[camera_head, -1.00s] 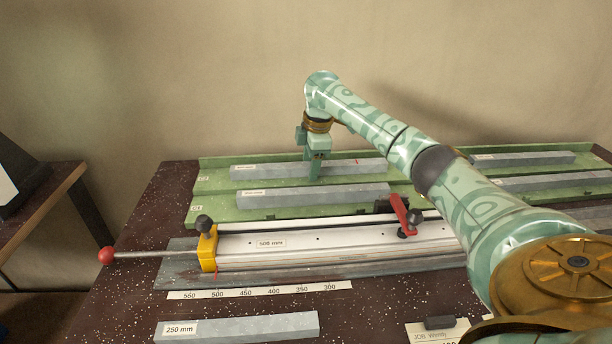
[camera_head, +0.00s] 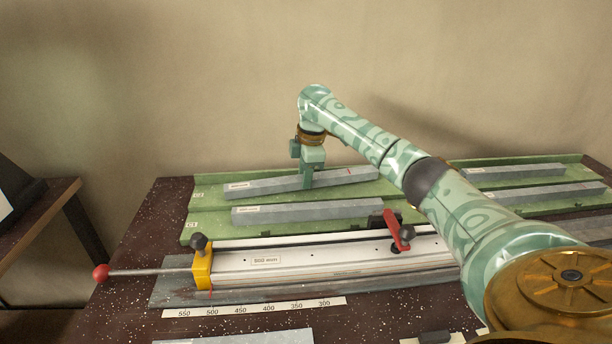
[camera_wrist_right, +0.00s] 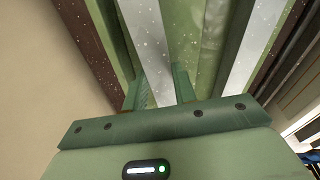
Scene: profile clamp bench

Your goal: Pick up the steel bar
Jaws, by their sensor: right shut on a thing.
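In the right wrist view the fingers (camera_wrist_right: 160,92) stand on either side of the bar (camera_wrist_right: 148,40). My left gripper is not in view.
A second bar (camera_head: 305,212) lies in the rack channel in front. More bars (camera_head: 515,172) lie in the rack at right. A clamp fixture with a yellow end block (camera_head: 203,270) and red lever (camera_head: 394,230) stands nearer. A ruler strip (camera_head: 250,307) lies before it.

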